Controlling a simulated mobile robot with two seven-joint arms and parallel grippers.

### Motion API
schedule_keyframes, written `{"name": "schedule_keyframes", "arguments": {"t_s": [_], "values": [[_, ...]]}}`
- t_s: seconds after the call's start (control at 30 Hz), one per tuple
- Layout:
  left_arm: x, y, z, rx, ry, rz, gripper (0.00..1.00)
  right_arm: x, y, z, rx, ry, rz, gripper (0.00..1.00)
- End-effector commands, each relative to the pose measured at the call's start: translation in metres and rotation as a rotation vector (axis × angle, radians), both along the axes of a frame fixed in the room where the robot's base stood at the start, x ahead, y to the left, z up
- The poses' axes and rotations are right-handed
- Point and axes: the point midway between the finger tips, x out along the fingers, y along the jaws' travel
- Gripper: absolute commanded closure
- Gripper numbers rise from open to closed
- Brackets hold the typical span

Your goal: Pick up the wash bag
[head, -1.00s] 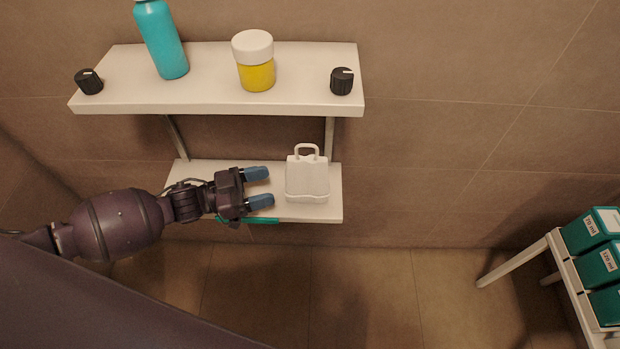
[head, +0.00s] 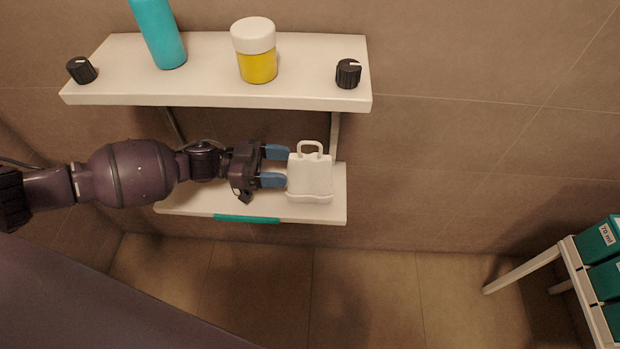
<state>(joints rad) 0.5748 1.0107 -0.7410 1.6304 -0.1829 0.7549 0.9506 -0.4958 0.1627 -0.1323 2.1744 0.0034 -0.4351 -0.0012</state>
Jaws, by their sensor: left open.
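The wash bag (head: 311,178) is a small white bag with a loop handle on top. It stands upright on the right part of the lower white shelf (head: 232,203). My left gripper (head: 276,166) is just left of the bag, with its two blue fingertips pointing right at its side. The fingers are open with nothing between them. The tips are at or very near the bag's left edge; I cannot tell if they touch it. My right gripper is not in view.
The upper shelf (head: 210,85) overhangs the lower one and holds a teal bottle (head: 159,35), a yellow jar with white lid (head: 255,55) and black knobs (head: 348,73) at both ends. A teal strip (head: 247,219) marks the lower shelf's front edge. Teal boxes (head: 603,240) stand at right.

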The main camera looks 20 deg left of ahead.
Motion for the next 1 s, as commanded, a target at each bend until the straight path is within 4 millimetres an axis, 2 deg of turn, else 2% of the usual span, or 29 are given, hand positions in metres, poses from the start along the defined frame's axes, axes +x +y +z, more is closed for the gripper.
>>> {"name": "schedule_keyframes", "arguments": {"t_s": [0.33, 0.67, 1.0], "values": [[0.015, -0.041, -0.002, -0.003, 0.001, -0.002, 0.38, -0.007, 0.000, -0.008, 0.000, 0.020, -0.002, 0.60], [0.017, -0.046, -0.001, -0.001, 0.000, 0.000, 0.38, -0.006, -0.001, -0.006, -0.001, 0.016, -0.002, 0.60], [0.017, -0.045, -0.001, -0.001, 0.000, 0.000, 0.90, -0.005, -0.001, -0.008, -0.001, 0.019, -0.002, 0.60]]}}
